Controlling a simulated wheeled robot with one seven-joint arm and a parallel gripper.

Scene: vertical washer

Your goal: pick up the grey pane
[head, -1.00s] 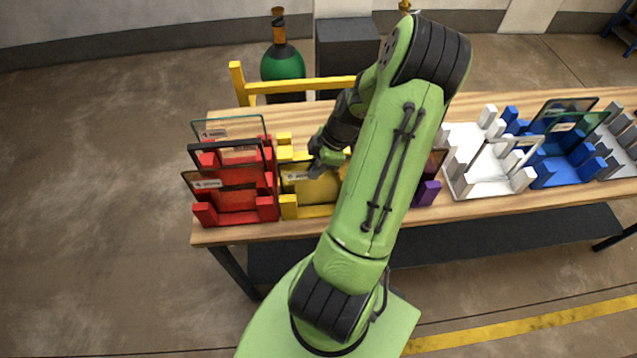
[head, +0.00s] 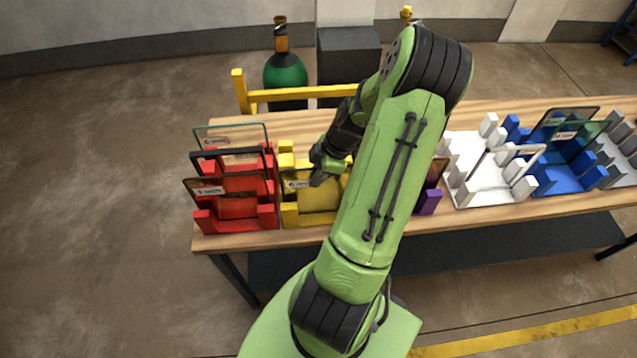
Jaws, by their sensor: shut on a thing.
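My gripper (head: 319,178) is over the yellow rack (head: 290,212), left of the middle of the table. It is shut on the top edge of a pane (head: 300,184) with a small white label, which stands upright in or just above the yellow rack. The pane looks see-through, with the yellow showing behind it, and I cannot tell its tint. My arm hides the right part of the yellow rack and perhaps part of the pane.
A red rack (head: 238,212) with several upright panes stands close on the left. A purple rack (head: 428,201), a white rack (head: 478,198), a blue rack (head: 566,180) and a grey rack (head: 628,150) stand to the right on the wooden table (head: 225,243). A green bottle (head: 285,72) stands behind.

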